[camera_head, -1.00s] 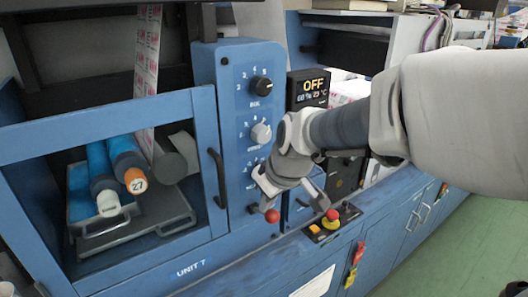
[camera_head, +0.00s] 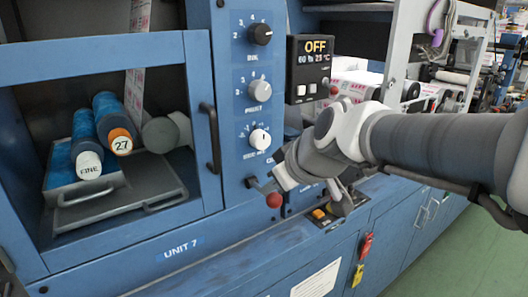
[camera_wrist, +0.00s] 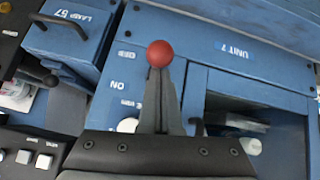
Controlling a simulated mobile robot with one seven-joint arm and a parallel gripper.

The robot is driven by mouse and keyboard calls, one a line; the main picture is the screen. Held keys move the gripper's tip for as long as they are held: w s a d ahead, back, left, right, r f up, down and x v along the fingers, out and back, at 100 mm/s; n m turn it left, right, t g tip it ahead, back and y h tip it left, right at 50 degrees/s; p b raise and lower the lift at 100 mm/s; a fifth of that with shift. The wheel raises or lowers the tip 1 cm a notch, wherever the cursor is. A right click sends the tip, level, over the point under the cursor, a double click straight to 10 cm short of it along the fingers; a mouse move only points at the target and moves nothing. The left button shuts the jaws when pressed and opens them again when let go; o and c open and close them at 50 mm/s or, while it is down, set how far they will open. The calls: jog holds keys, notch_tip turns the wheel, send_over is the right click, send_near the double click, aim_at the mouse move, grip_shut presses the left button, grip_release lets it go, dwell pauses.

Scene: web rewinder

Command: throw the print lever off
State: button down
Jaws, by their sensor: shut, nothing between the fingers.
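The print lever shows as a red ball knob (camera_head: 273,200) on a short stalk, low on the blue control panel of unit 7. In the wrist view the red knob (camera_wrist: 160,53) stands at the tips of my gripper (camera_wrist: 161,72), level with the OFF label (camera_wrist: 126,54) and away from the ON label (camera_wrist: 118,85). My gripper's fingers are shut with nothing between them. They are close to the knob, and I cannot tell whether they touch it. The fingers hide the lever's stalk in the wrist view.
A display (camera_head: 310,66) above reads OFF. Three dials, the lowest a white knob (camera_head: 260,139), line the panel. A black door handle (camera_head: 210,138) stands out at left. Green floor is clear at right.

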aim_at(275, 208)
jog(key=shift+s+d+f+b, duration=0.15)
jog(key=shift+f+b, duration=0.45)
jog(key=shift+b, duration=0.25)
jog(key=shift+s+d+f+b, duration=0.1)
jog(key=shift+f+b, duration=0.5)
jog(key=shift+b, duration=0.25)
jog(key=f+b, duration=0.2)
jog(key=b, duration=0.1)
jog(key=shift+s+d+f, duration=0.1)
jog(key=shift+s, duration=0.1)
